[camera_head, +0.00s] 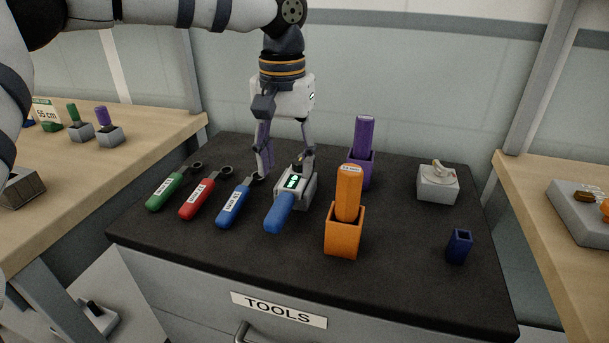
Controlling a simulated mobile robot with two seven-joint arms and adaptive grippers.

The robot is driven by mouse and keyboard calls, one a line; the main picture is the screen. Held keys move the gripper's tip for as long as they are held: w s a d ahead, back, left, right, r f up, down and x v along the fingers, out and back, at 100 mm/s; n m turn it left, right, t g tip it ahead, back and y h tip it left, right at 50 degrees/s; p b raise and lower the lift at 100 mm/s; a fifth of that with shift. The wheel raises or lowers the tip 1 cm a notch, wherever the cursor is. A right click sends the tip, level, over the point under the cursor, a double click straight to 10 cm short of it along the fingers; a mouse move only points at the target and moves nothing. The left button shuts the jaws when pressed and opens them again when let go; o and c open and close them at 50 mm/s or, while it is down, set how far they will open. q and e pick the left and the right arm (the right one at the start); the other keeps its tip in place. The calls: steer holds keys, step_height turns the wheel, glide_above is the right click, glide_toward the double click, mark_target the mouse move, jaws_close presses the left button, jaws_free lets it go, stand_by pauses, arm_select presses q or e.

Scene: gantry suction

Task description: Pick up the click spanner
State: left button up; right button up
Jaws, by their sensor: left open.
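The tool that looks most like the click spanner has a thick blue handle (279,212) pointing to the front. Its head end lies in a grey block (294,186) with a lit green display, on the black-topped tool cabinet. I cannot read a name on it. My left gripper (284,169) points down at the back of this block. Its fingers are apart, one behind the blue spanner's ring and one at the block's far end. Whether they touch anything is unclear. It holds nothing that I can see. My right gripper is not in view.
Green (167,190), red (199,197) and blue (236,203) ring spanners lie to the left. An orange tool stands in an orange holder (343,241), a purple one in a purple holder (363,167). A grey block (437,186) and small navy holder (459,246) stand right.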

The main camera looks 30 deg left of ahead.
mark_target(285, 196)
arm_select(q)
steer(key=f, duration=0.9)
steer(key=shift+s+a+f, duration=0.15)
steer(key=shift+a+f, duration=0.05)
jaws_close()
